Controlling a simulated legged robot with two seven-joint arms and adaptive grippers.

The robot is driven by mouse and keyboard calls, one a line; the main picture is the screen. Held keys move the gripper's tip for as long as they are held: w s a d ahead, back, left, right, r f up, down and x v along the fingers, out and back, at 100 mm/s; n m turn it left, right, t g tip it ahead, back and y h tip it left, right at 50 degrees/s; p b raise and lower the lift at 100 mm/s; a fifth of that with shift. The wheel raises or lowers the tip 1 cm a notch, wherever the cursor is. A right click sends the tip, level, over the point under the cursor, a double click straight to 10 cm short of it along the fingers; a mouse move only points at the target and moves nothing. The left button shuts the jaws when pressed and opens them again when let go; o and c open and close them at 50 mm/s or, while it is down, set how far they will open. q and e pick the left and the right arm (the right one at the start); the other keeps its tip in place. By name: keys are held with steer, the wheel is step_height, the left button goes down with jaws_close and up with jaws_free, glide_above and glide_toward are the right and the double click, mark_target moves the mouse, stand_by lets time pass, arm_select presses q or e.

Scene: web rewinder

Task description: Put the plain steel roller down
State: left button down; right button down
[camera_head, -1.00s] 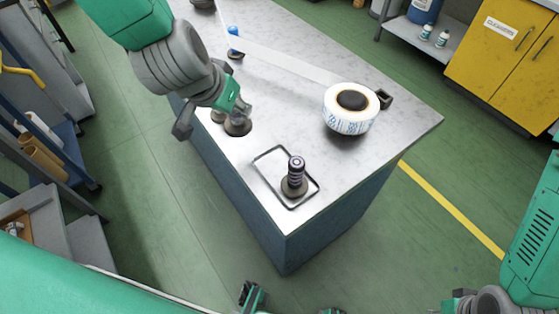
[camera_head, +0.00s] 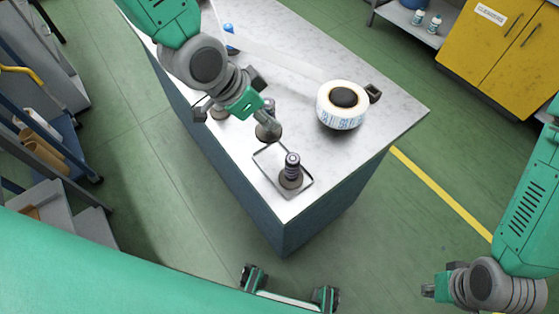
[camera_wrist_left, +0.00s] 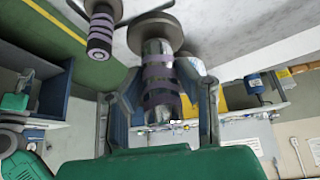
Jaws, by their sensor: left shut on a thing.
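My left gripper (camera_head: 268,112) is over the table and shut on a steel roller (camera_head: 269,131). In the left wrist view the fingers hold this roller (camera_wrist_left: 158,85) from both sides; it is shiny steel with mauve-grey bands and a wide round disc at its far end. Whether the disc touches the table cannot be told. A darker ringed roller (camera_head: 291,168) stands upright on a flat rimmed tray (camera_head: 267,158), just right of my gripper; it also shows in the left wrist view (camera_wrist_left: 101,36). My right gripper (camera_head: 432,290) is low at right, away from the table; its fingers are unclear.
A white label roll (camera_head: 343,119) sits on the table (camera_head: 395,112) behind and right of the tray, with a pale web running back left. A blue-topped item (camera_head: 229,38) stands at the back. A yellow cabinet (camera_head: 500,45) is at right.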

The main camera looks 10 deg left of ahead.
mark_target(276, 134)
arm_select(q)
steer(key=shift+d+f, duration=0.15)
steer(key=f, duration=0.2)
steer(key=d+f, duration=0.1)
steer(key=f, duration=0.2)
steer(key=shift+d, duration=0.2)
steer(key=f, duration=0.1)
steer(key=a+f, duration=0.1)
steer(key=f, duration=0.1)
steer(key=shift+f, duration=0.8)
steer(key=shift+d, duration=0.25)
steer(key=c, duration=1.2)
jaws_free()
steer(key=shift+s, duration=0.15)
arm_select(e)
steer(key=shift+d+f, duration=0.2)
steer(key=shift+d, duration=0.3)
arm_select(q)
steer(key=shift+a, duration=0.15)
arm_select(e)
steer(key=shift+a, duration=0.15)
